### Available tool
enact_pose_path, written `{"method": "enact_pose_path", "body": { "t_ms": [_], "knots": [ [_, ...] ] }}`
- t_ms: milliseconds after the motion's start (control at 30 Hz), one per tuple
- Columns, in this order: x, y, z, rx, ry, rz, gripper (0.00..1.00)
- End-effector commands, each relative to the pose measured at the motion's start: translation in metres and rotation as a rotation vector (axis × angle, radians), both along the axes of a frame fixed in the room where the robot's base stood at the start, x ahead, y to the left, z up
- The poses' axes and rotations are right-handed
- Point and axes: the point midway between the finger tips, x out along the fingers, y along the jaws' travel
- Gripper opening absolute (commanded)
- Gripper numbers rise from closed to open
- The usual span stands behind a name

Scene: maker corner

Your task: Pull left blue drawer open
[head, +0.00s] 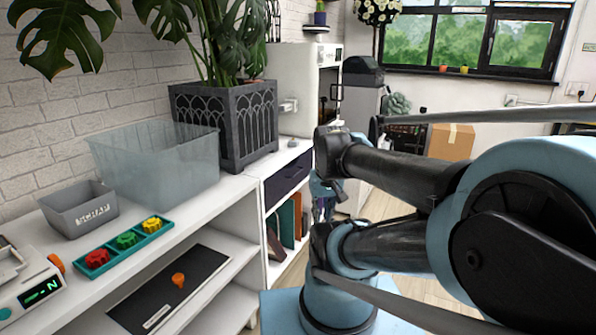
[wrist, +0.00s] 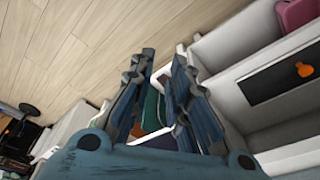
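The dark blue drawer (head: 287,180) sits under the white top of the cabinet, below the large planter, in the head view. Its front looks flush with the cabinet, and its right end lies close to my arm. I cannot make out its handle. My gripper (head: 324,188) is just right of the drawer front in the head view, partly hidden by my own arm. In the wrist view my gripper (wrist: 163,68) has its two fingers apart, with upright books (wrist: 152,108) showing through the gap. I see nothing held. The drawer is not clear in the wrist view.
Books (head: 286,224) stand in the open shelf under the drawer. The white shelf unit holds a clear bin (head: 150,160), a grey scrap box (head: 82,212) and a green tray (head: 125,247) of coloured knobs. A cardboard box (head: 450,142) is behind. Wooden floor (wrist: 75,40) is clear in front.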

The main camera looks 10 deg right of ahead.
Motion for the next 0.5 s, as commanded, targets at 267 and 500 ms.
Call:
{"method": "enact_pose_path", "body": {
  "t_ms": [267, 500],
  "knots": [
    [0.067, 0.000, 0.060, 0.047, 0.019, -0.116, 0.17],
    [0.133, 0.000, 0.100, 0.088, 0.040, -0.216, 0.17]
  ]
}}
